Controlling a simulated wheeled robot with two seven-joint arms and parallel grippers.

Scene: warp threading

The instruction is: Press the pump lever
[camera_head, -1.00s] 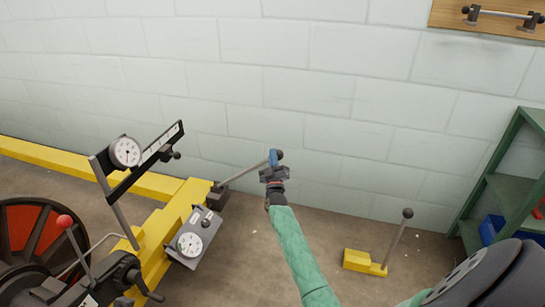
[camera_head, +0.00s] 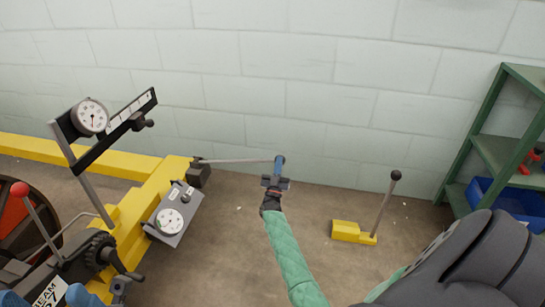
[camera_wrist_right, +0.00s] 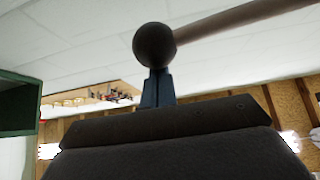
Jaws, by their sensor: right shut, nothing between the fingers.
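The pump lever (camera_head: 238,161) is a thin grey rod running right from a dark block (camera_head: 199,173) on the yellow machine frame. It lies nearly level in the head view. My right gripper (camera_head: 280,161) is at its free end, shut and empty, with blue fingers upright. In the right wrist view, the lever's dark ball knob (camera_wrist_right: 155,45) sits at the tips of my shut blue fingers (camera_wrist_right: 157,78), apparently touching them. The rod (camera_wrist_right: 230,18) runs from the knob to the upper right. The knob is mostly hidden in the head view. I cannot make out my left gripper.
A separate lever with a dark knob (camera_head: 396,175) stands on a yellow block (camera_head: 353,232) right of my right arm. Dial gauges (camera_head: 92,116) and a red-knobbed lever (camera_head: 19,188) are at left. A green shelf (camera_head: 500,150) stands at right. The pale wall is behind.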

